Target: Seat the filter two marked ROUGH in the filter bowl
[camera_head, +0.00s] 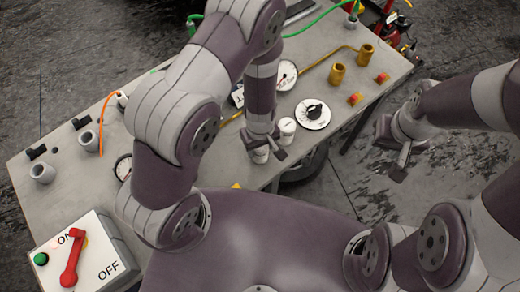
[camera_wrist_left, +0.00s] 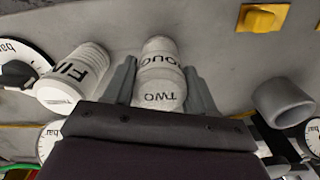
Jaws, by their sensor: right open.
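The white filter two (camera_wrist_left: 160,88), marked ROUGH and TWO, stands between the fingers of my left gripper (camera_wrist_left: 160,84) in the left wrist view. The fingers lie close along both its sides and look shut on it. In the head view the left gripper (camera_head: 268,150) is low over the table, with the filter (camera_head: 260,156) partly hidden below it. A grey open cup (camera_wrist_left: 284,103) is at the right of the wrist view; I cannot tell if it is the filter bowl. My right gripper (camera_head: 402,160) is open and empty, beyond the table's right edge.
A second white filter marked FIN (camera_wrist_left: 72,78) stands close by, also in the head view (camera_head: 287,127). Grey cups (camera_head: 42,173) sit at left. A dial (camera_head: 313,113), brass cups (camera_head: 337,73) and an ON/OFF switch box (camera_head: 85,255) are around. My left arm hides the table's middle.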

